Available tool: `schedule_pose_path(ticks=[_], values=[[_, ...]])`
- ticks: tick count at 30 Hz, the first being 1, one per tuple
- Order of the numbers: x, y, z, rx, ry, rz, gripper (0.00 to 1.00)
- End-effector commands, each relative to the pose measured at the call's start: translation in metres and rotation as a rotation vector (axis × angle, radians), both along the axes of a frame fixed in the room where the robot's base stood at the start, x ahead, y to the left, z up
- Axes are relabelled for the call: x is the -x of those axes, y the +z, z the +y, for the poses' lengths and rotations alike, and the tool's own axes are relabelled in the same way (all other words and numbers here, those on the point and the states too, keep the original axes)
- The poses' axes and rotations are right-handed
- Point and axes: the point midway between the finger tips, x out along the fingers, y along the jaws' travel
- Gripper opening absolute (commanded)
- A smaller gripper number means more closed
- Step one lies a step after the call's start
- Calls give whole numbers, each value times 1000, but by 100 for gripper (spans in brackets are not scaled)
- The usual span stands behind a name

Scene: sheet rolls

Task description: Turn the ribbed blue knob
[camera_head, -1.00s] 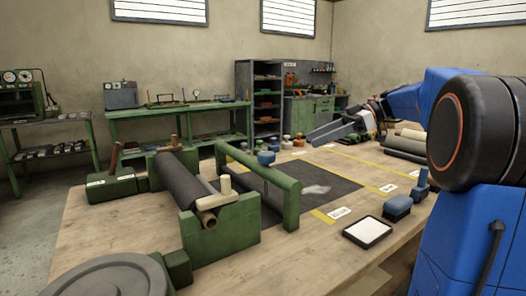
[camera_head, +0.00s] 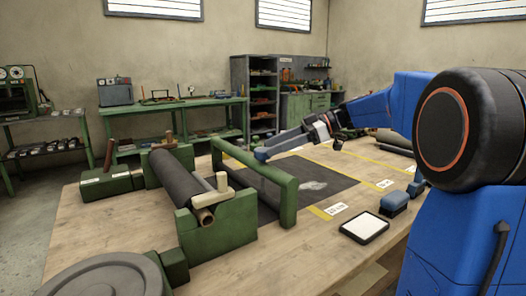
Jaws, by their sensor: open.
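A small blue knob-like piece (camera_head: 261,154) stands behind the green frame bar, near the far edge of the dark sheet; its ribs are too small to make out. My gripper (camera_head: 272,148) reaches in from the right, low over the table, with its long grey fingers pointing left at this blue piece. The fingers are open. Their tips overlap the blue piece in the picture, and I cannot tell whether they touch it. The fingers partly hide the far side of the table.
A green roll stand (camera_head: 218,228) with a dark roll (camera_head: 178,180) and the green frame (camera_head: 288,203) stand left and front of my gripper. A blue block (camera_head: 394,203) and a white pad (camera_head: 364,228) lie at front right. The dark sheet (camera_head: 325,180) is mostly clear.

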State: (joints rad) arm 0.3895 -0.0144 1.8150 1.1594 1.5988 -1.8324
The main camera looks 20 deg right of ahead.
Motion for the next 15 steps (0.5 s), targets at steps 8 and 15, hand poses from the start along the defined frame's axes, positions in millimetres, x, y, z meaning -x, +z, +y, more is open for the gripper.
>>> schedule_pose_path(ticks=[8, 15], values=[[-8, -14, 32, -1, 1, 0, 59], [-11, -17, 39, 0, 0, 0, 59]])
